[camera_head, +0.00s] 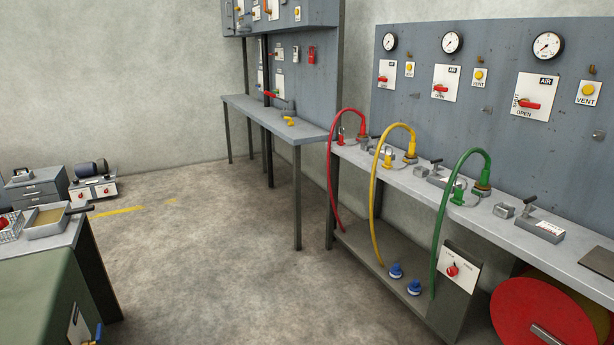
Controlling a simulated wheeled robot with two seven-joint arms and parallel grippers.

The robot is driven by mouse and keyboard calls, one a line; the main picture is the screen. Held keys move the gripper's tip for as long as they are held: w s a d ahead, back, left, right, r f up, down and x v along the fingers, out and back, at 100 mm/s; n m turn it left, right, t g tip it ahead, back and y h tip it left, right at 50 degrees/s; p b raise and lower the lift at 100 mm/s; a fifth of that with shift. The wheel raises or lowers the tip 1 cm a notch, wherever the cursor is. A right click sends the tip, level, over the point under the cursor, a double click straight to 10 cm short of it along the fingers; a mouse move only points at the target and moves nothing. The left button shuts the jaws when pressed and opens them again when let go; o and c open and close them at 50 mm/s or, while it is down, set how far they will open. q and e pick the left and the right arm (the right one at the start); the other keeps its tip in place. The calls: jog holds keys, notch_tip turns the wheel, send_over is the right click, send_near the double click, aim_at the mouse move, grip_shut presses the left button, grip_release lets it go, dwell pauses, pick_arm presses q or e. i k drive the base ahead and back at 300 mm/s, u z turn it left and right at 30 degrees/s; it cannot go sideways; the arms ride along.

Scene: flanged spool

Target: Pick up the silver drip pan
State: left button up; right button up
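A shallow silver pan (40,232) with a black handle at its right end sits on the grey bench at the far left. It looks like the drip pan, and a flat tan surface shows inside it. It lies level on the bench top, near the bench's far edge. Neither of my grippers shows in the head view, so nothing is seen touching the pan.
A wire basket (10,228) with a red item stands left of the pan. A green cabinet (40,300) is in front. Open concrete floor (190,250) lies between this bench and the right workbench (400,178) with red, yellow and green hoses. A red-flanged spool (540,315) sits lower right.

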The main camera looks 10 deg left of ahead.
aim_at(45, 221)
jog(key=u, duration=0.35)
jog(key=i, duration=2.4)
jog(key=u, duration=2.4)
jog(key=i, duration=1.15)
jog(key=u, duration=0.85)
